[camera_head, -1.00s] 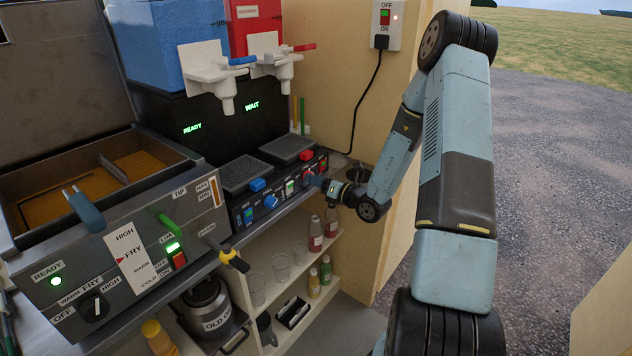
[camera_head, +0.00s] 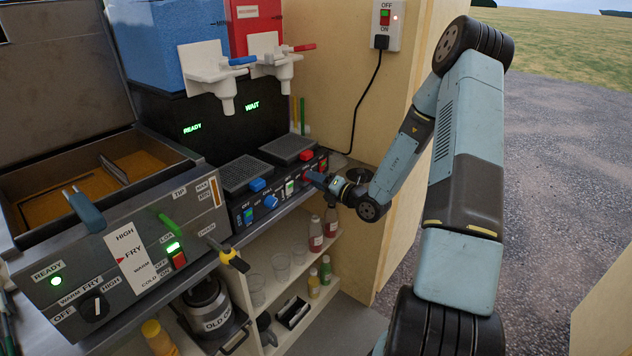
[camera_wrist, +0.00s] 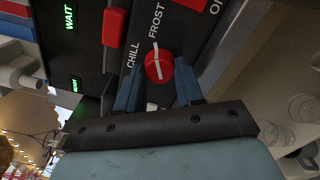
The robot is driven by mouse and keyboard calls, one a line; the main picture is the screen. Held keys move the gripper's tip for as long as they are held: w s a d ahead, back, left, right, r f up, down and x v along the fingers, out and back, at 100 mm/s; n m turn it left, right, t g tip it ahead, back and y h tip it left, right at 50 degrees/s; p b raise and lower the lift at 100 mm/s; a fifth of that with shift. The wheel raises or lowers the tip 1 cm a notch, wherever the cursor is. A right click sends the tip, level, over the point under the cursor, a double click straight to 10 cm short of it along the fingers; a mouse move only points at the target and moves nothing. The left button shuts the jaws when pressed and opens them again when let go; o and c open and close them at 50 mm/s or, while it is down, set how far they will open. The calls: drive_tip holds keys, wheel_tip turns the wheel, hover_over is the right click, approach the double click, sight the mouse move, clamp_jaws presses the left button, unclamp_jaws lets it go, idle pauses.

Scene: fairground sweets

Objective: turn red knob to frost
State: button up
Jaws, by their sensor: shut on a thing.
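The red knob (camera_wrist: 167,66) is on the black front panel of the drinks machine (camera_head: 240,215). In the wrist view, its white pointer line runs up toward the FROST label (camera_wrist: 157,20). The CHILL label (camera_wrist: 133,56) is to the left, and a partly cut-off label starting with O is at upper right. My gripper (camera_wrist: 158,84) is shut on the knob, with one blue finger on each side. In the head view, my gripper (camera_head: 312,178) meets the right end of the panel and hides most of the knob.
A blue knob (camera_head: 270,202) and switches share the panel. Above it are a red button (camera_head: 306,155), drip trays (camera_head: 288,149) and displays reading READY and WAIT. Shelves (camera_head: 325,262) with bottles and cups lie below. A cabled wall switch (camera_head: 387,24) is behind.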

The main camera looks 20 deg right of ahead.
drive_tip(key=shift+d+f, duration=0.1)
drive_tip(key=o, duration=1)
drive_tip(key=shift+o, duration=0.2)
drive_tip(key=v, duration=1.3)
drive_tip(key=shift+s+d, duration=0.25)
drive_tip(key=shift+s, duration=0.05)
